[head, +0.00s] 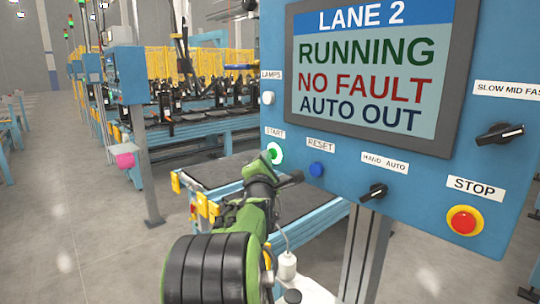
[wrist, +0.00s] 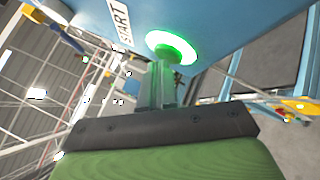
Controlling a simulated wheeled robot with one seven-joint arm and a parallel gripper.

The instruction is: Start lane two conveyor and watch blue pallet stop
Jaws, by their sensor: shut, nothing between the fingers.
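The blue Lane 2 panel (head: 330,155) has a screen (head: 366,75) reading RUNNING, NO FAULT, AUTO OUT. The START button (head: 275,152) glows green; it also shows lit in the wrist view (wrist: 172,46). My gripper (head: 267,160) is shut and empty, its fingertips (wrist: 164,66) right at the START button. I cannot tell whether they press it or only touch it. A conveyor (head: 225,172) with a dark bed and blue frame lies behind and below my arm. I cannot make out a blue pallet on it.
The panel also has a blue RESET button (head: 316,169), a HAND-AUTO knob (head: 374,192), a speed knob (head: 499,133) and a red STOP button (head: 465,221). Conveyor lines (head: 190,127) with yellow guarding stand behind. The grey floor (head: 70,200) at left is clear.

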